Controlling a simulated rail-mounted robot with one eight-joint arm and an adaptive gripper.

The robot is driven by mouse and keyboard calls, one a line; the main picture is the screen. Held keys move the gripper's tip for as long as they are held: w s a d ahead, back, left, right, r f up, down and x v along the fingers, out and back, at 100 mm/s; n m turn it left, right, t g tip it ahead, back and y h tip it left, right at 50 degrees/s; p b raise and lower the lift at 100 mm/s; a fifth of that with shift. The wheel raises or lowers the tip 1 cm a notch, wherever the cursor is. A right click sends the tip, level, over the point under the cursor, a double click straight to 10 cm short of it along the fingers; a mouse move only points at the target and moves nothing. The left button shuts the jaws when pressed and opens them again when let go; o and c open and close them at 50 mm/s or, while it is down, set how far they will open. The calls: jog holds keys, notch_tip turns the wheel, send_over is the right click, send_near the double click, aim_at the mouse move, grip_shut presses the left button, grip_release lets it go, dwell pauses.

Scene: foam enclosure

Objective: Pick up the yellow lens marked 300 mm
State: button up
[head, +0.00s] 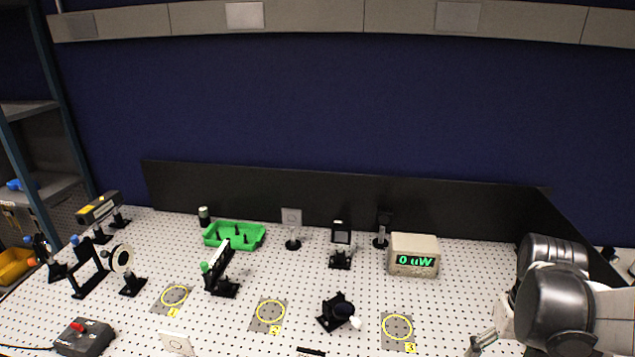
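I cannot pick out a yellow lens with a legible 300 mm mark in the head view. A round white-rimmed optic (122,258) stands upright on a black post mount at the left. A black mount with a white knob (340,311) stands on the board at front centre. Flat yellow rings, marked 1 (174,296), 2 (270,312) and 3 (397,327), lie on grey patches.
A green tray (219,243), a green-tipped black mount (221,275) and a power meter reading 0 uW (414,262) stand on the perforated board. Upright posts stand at the back before a black panel (300,199). A grey box with a red switch (84,338) sits front left.

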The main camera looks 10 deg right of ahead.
jog(key=shift+a+f+b, duration=0.15)
jog(key=shift+f+b, duration=2.5)
jog(key=shift+f, duration=1.25)
jog(key=shift+r, duration=0.1)
jog(key=c, duration=1.6)
jog(key=shift+o, duration=0.2)
jog(key=shift+r, duration=0.1)
